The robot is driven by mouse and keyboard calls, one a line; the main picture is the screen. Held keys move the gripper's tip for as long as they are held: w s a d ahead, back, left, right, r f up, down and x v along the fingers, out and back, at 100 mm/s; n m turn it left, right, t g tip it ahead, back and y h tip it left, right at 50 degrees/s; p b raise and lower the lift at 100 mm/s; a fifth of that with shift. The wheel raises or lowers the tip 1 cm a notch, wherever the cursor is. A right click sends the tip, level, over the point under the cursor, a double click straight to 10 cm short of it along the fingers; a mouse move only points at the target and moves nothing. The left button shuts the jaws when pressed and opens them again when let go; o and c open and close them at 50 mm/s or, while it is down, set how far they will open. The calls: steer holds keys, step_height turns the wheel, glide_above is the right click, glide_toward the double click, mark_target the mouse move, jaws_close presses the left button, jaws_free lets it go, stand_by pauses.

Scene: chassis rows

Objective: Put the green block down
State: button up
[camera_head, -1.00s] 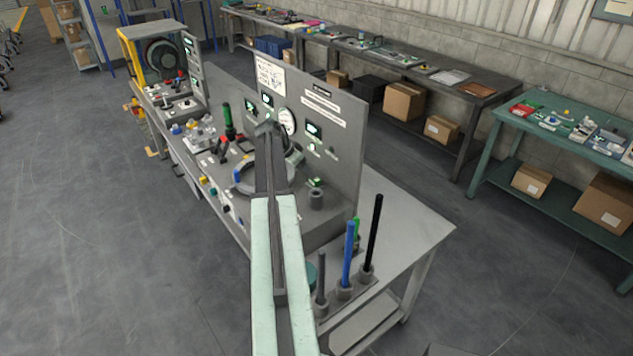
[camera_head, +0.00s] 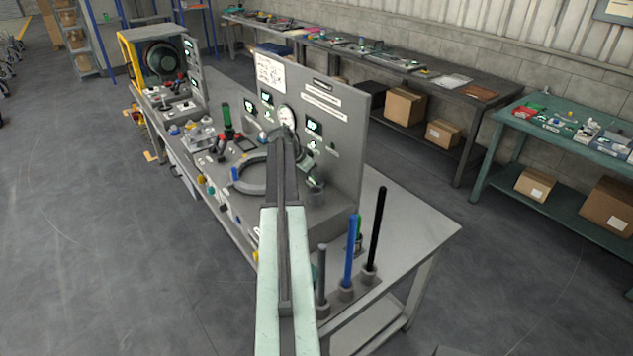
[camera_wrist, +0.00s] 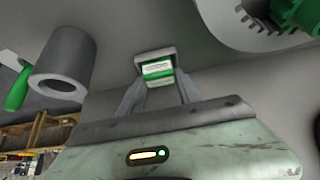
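The green block (camera_wrist: 158,71) shows in the wrist view between the ends of my two fingers, with a pale face and a green band. A grey edge surrounds its upper part. My gripper (camera_wrist: 158,80) appears closed on its sides. A grey surface lies behind the block; I cannot tell whether they touch. In the head view my arm covers the fingertips, and I cannot make out the block there.
A hollow grey cylinder (camera_wrist: 65,65) is left of the block in the wrist view, and a toothed grey ring (camera_wrist: 250,22) is at upper right. In the head view, an upright panel (camera_head: 345,125) and several rods, including a blue one (camera_head: 350,250), stand by the arm.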

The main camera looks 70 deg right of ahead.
jaws_close()
step_height(320, 180, up, 10)
steer(key=p, duration=1)
steer(key=shift+r, duration=0.25)
